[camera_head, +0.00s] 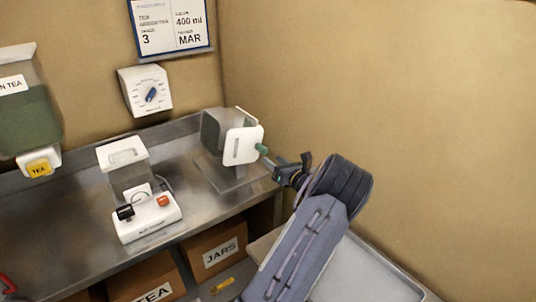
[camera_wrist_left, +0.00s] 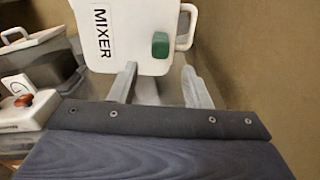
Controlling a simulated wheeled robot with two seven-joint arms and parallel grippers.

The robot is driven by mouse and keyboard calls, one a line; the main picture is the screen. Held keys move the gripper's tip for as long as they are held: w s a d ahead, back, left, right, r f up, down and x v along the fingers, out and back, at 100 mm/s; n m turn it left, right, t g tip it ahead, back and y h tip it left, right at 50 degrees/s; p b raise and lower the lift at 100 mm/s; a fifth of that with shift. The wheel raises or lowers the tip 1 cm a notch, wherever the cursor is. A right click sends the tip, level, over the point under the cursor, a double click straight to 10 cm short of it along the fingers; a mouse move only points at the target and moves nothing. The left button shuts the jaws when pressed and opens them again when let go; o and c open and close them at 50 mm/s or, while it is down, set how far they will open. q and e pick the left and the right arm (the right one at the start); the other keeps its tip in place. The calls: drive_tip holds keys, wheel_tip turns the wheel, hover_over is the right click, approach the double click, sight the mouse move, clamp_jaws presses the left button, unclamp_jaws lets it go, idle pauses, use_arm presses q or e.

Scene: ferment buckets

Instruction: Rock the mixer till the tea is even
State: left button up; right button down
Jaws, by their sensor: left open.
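The mixer (camera_head: 243,148) stands on a flat grey base on the steel bench, in the corner near the right wall. It has a white front panel, a dark grey body and a green knob (camera_head: 262,149) on its right side. In the left wrist view the white panel lettered MIXER (camera_wrist_left: 125,30) and the green knob (camera_wrist_left: 160,45) show close ahead. My left gripper (camera_head: 283,174) is just right of the knob. In the left wrist view its two fingers (camera_wrist_left: 158,78) are apart and empty, below the knob. The tea inside the mixer cannot be seen. My right gripper is out of view.
A dispenser of dark green liquid (camera_head: 32,120) with a yellow TEA tag hangs at left. A white device (camera_head: 148,222) with black and red knobs stands on the bench beside a lidded container (camera_head: 126,176). Boxes (camera_head: 218,252) sit below. A grey tray (camera_head: 370,275) lies lower right.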

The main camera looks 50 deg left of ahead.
sight(266, 151)
use_arm(q)
drive_tip(key=shift+w+r, duration=0.1)
drive_tip(key=shift+r, duration=0.5)
drive_tip(key=shift+a+r, duration=0.15)
drive_tip(key=shift+a, duration=0.1)
drive_tip(key=a, duration=0.2)
drive_tip(key=a+p, duration=0.1)
drive_tip(key=a, duration=0.1)
drive_tip(key=a+p, duration=0.1)
drive_tip(key=a, duration=0.2)
drive_tip(key=shift+w, duration=0.4)
clamp_jaws()
